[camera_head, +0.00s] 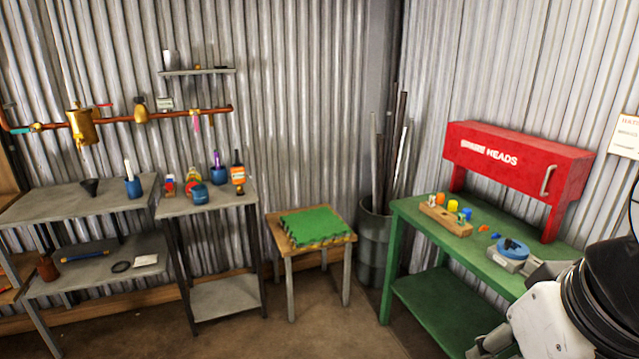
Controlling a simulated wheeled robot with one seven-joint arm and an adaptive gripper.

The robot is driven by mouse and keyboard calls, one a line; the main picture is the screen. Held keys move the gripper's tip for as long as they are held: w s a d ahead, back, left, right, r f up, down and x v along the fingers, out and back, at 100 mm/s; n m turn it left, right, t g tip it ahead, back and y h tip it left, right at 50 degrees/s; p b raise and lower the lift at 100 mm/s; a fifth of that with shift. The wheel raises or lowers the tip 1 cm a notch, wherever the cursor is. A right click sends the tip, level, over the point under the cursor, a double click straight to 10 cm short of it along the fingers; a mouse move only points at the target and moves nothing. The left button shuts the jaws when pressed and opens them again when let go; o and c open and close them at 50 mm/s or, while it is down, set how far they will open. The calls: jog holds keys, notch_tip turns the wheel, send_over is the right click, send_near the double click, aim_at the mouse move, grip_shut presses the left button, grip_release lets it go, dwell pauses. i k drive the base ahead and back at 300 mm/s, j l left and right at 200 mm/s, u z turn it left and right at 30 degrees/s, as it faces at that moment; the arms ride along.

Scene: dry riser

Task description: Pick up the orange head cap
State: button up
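A small orange piece (484,228) lies loose on the green bench, right of a wooden block. Another orange piece (440,198) stands on the wooden block (445,219), beside yellow and blue ones. I cannot tell for sure which of the two is the orange head cap; both are small in view. The end of my arm, with white and black parts, fills the lower right corner, in front of the bench's right part. My gripper (492,345) seems to show only in part at the bottom edge; its fingers are not clear. No contact with either orange piece shows.
The green bench (418,222) also holds a blue round piece on a grey base (512,249) and a small blue cap (495,236). A red cabinet (520,158) rises behind them. A stool with a green mat (316,224) and a bin of pipes (375,240) stand left.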

aim_at(441, 198)
jog(key=i+j+u, duration=0.25)
jog(key=i, duration=0.45)
jog(key=i+u, duration=0.25)
jog(key=i, duration=0.45)
jog(key=i+z, duration=0.45)
jog(key=i+j+z, duration=0.1)
jog(key=i+z, duration=0.35)
jog(key=i+l+z, duration=0.1)
jog(key=i+z, duration=0.15)
jog(key=z, duration=0.15)
jog(key=i+z, duration=0.6)
jog(key=z, duration=0.25)
